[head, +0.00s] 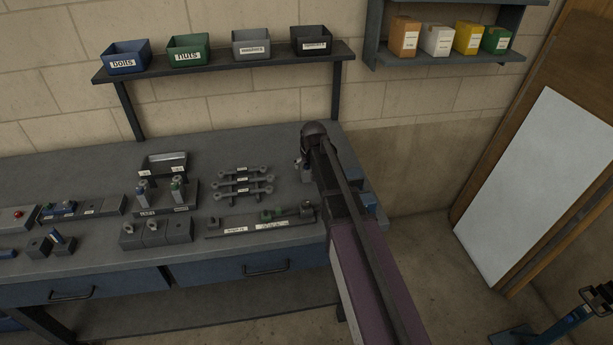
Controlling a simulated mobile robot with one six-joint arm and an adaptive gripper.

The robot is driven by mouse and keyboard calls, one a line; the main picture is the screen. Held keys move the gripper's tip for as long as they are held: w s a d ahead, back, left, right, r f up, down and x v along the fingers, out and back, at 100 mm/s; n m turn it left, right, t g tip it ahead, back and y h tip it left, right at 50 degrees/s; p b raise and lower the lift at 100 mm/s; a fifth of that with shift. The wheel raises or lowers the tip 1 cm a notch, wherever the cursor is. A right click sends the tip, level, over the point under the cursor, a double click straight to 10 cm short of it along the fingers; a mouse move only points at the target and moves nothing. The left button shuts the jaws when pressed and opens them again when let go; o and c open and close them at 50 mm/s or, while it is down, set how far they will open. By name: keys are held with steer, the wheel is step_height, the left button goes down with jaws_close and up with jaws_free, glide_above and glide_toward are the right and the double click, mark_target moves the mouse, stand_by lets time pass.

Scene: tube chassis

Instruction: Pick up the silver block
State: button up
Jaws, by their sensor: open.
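A silver, shiny block-like piece (165,162) lies at the back of the grey workbench (80,165), with small white labels at its front edge. It is the brightest silver thing there, but I cannot tell for certain that it is the silver block. My gripper (304,168) appears small at the far end of my arm, near the bench's right end. The arm hides much of it, and its fingers are hard to make out. It is open, well to the right of the silver piece and apart from it.
In front of the silver piece stands a holder with two upright parts (161,192). Several wrench-like bars (242,180) lie between it and my arm. Grey blocks (155,233) and a flat fixture (262,220) line the front.

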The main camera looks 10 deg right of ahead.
steer(key=shift+f, duration=0.1)
steer(key=b+x, duration=0.3)
steer(key=shift+a+f, duration=0.2)
steer(key=shift+b+x, duration=0.85)
steer(key=shift+b, duration=0.1)
steer(key=shift+r, duration=0.1)
jaws_close()
